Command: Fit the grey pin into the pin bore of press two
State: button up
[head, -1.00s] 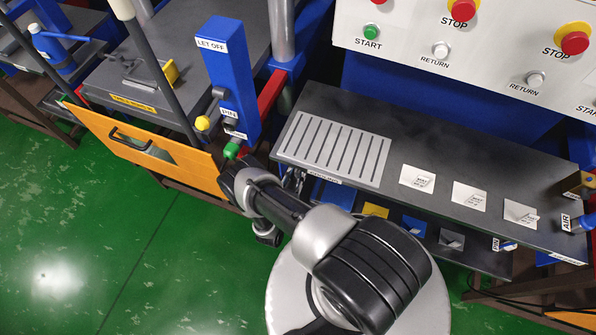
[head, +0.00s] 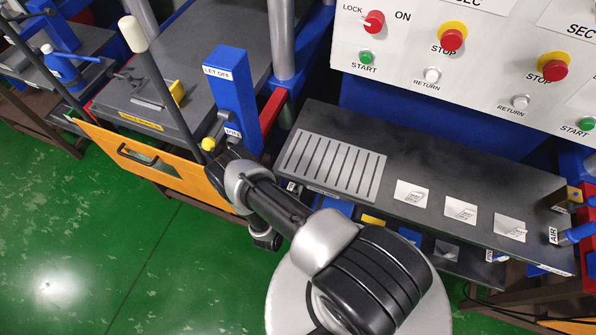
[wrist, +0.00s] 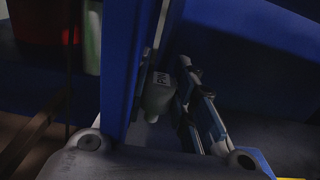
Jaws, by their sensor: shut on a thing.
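The grey pin (wrist: 156,97) shows in the wrist view as a pale grey piece with a small PIN tag, between the fingers of my gripper (wrist: 165,92). The gripper is shut on it, close beside a blue upright. In the head view my wrist covers the fingers and the pin. The blue post (head: 231,90) of the press there carries a LET OFF label and a PIN label (head: 233,132), just above my wrist. The bore itself cannot be made out, and I cannot tell whether the pin touches it.
A yellow knob (head: 207,144) and a dark grey knob (head: 222,115) are by the blue post. An orange panel (head: 105,149) with a handle lies left. A dark shelf (head: 420,160) with a slotted plate (head: 334,165) lies right, under a white button panel (head: 400,55). Green floor is free at lower left.

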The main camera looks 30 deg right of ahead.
jog(key=shift+r+p, duration=1.4)
jog(key=shift+r, duration=0.6)
jog(key=shift+s+a, duration=0.1)
